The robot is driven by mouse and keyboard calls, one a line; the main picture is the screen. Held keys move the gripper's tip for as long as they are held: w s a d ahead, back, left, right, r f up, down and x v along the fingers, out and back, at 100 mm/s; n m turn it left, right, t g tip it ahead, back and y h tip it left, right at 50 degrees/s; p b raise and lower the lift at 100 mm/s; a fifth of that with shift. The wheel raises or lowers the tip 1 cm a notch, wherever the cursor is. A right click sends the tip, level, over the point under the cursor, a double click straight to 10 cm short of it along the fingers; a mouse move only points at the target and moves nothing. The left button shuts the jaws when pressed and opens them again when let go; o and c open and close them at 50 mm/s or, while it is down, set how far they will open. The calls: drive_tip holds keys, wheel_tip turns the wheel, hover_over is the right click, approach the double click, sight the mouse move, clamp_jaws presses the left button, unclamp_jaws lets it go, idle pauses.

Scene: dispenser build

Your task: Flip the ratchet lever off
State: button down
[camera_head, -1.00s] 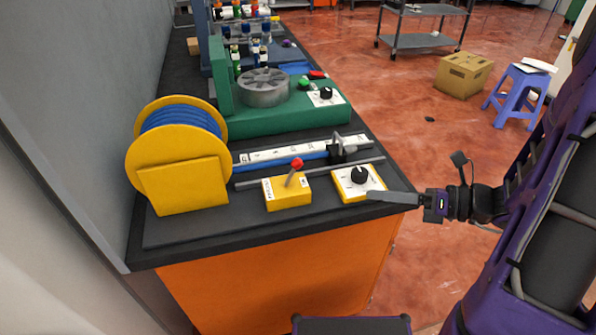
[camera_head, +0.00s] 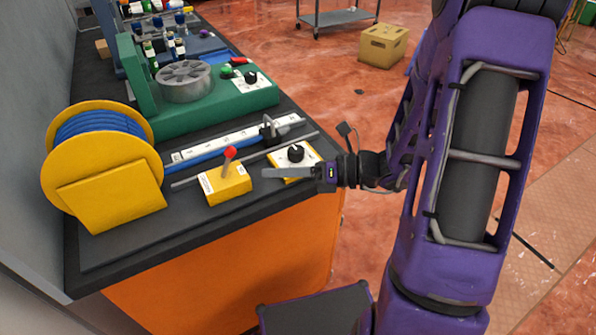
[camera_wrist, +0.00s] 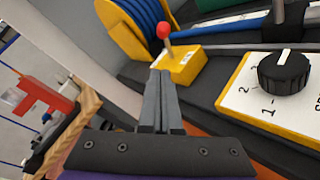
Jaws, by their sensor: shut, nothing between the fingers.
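The ratchet lever (camera_head: 228,159) is a short rod with a red knob on a yellow box (camera_head: 225,187) near the counter's front edge. It leans a little to the right in the head view. In the wrist view the red-knobbed lever (camera_wrist: 165,36) stands on its yellow box (camera_wrist: 181,66) just beyond my fingertips. My gripper (camera_head: 266,173) is shut and empty, its fingers pointing left toward the box with a gap between. In the wrist view my closed fingers (camera_wrist: 159,76) point at the box.
A dial plate with a black knob (camera_head: 295,153) lies right behind my fingers. A yellow spool of blue hose (camera_head: 103,165) stands left of the box. A rail with a clamp (camera_head: 270,129) runs behind. A green machine (camera_head: 205,112) stands farther back.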

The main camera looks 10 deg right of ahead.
sight(227, 163)
drive_tip(key=w+a, duration=0.2)
drive_tip(key=a, duration=0.1)
drive_tip(key=w+a, duration=0.1)
drive_tip(key=shift+a+r, duration=0.15)
drive_tip(key=shift+r, duration=0.25)
drive_tip(key=shift+w+a+r, duration=0.25)
drive_tip(key=shift+w, duration=0.1)
drive_tip(key=shift+w+r, duration=0.1)
drive_tip(key=shift+a, duration=0.15)
